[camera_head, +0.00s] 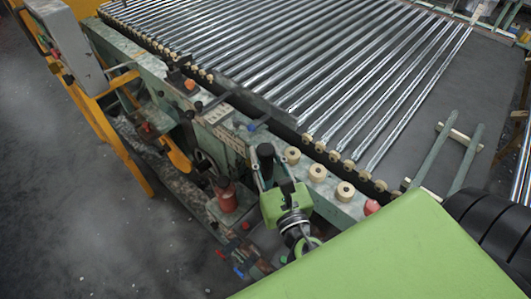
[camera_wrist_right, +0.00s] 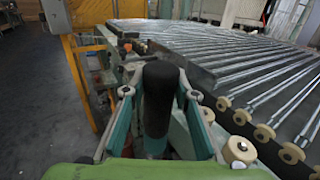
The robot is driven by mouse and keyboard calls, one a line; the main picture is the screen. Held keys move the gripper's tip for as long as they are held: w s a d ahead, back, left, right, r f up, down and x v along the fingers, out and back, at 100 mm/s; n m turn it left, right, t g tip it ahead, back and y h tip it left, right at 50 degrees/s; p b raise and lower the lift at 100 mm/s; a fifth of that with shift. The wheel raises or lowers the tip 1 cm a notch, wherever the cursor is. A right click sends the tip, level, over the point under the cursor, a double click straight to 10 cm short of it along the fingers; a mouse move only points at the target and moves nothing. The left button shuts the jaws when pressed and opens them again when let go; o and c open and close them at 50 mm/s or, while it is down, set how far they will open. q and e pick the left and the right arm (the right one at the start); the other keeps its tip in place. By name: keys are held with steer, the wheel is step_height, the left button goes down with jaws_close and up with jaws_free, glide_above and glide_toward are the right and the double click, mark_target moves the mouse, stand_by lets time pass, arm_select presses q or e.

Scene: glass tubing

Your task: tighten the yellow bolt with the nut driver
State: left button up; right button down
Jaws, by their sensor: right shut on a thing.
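My right gripper (camera_head: 268,176) reaches over the near edge of the machine from the lower right. It is shut on the nut driver, whose black handle (camera_head: 265,151) stands up between the fingers. In the right wrist view the handle (camera_wrist_right: 160,88) is upright and dark, with a teal finger on each side. The nut driver's lower end is hidden behind the gripper and handle. I cannot make out the yellow bolt in either view. My left gripper is not in view.
A tubing machine (camera_head: 225,130) with a greenish side rail runs beside the gripper. Glass tubes (camera_head: 350,85) lie across its bed, and pale rollers (camera_head: 317,173) line the rail. A red part (camera_head: 226,197) and a yellow frame (camera_head: 100,125) stand left of the gripper. Open floor (camera_head: 60,210) lies further left.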

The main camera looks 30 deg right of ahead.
mark_target(268, 181)
steer(key=shift+f+b, duration=0.4)
steer(key=shift+f, duration=0.15)
steer(key=shift+f+b, duration=0.8)
steer(key=shift+f, duration=0.15)
steer(key=shift+f+b, duration=1.05)
steer(key=shift+f, duration=0.25)
steer(key=shift+f+b, duration=0.6)
steer(key=shift+f, duration=0.25)
stand_by(0.4)
steer(key=shift+s+f, duration=0.15)
steer(key=shift+f, duration=0.3)
stand_by(1.3)
